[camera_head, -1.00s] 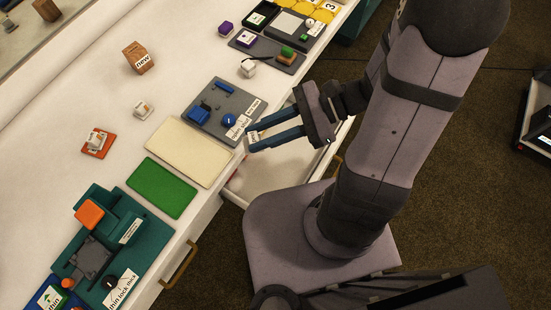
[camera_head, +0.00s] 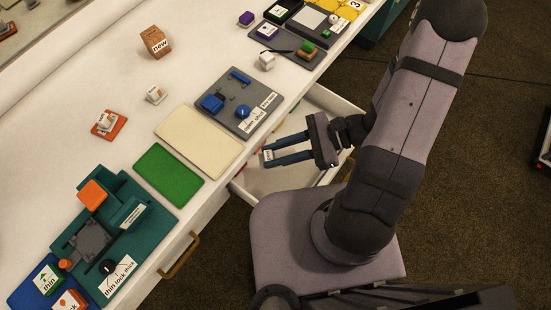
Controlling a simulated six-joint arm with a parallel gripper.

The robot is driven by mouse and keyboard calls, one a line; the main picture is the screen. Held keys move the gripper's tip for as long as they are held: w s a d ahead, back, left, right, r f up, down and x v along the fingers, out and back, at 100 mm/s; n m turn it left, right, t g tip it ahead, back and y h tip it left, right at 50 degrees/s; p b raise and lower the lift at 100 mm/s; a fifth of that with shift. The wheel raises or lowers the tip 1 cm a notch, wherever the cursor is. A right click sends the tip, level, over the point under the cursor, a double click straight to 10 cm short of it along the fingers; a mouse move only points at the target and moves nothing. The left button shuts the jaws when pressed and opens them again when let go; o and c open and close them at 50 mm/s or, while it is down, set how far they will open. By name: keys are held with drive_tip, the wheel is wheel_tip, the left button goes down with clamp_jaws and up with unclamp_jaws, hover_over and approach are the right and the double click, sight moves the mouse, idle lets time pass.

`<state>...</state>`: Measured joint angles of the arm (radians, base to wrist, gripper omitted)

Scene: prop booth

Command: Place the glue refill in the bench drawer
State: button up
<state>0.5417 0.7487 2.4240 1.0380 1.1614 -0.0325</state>
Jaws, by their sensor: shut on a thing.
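My gripper (camera_head: 281,153) is shut on a small white labelled piece, the glue refill (camera_head: 268,155), at its fingertips. The label is too small to read. The bench drawer (camera_head: 335,102) is pulled open below the front edge of the white bench, and its pale inside shows. My gripper and the glue refill are over the open drawer in the picture; their height above its floor is hard to tell. My fingers and arm hide part of the drawer.
A grey board (camera_head: 238,103) with blue parts, a cream mat (camera_head: 199,142) and a green mat (camera_head: 168,175) lie along the bench edge. A teal fixture (camera_head: 150,222) stands nearer. A wooden block labelled "new" (camera_head: 155,42) stands farther back. A brass handle (camera_head: 180,256) sticks out from the front.

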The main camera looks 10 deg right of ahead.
drive_tip(key=shift+f+b, duration=0.35)
drive_tip(key=shift+f, duration=1.8)
drive_tip(key=shift+s+f+b, duration=0.1)
drive_tip(key=shift+f+b, duration=0.35)
drive_tip(key=shift+f, duration=0.25)
drive_tip(key=o, duration=1)
drive_tip(key=shift+f, duration=0.1)
drive_tip(key=shift+r, duration=0.35)
drive_tip(key=v, duration=1.2)
drive_tip(key=shift+r+p, duration=0.4)
drive_tip(key=shift+r, duration=0.05)
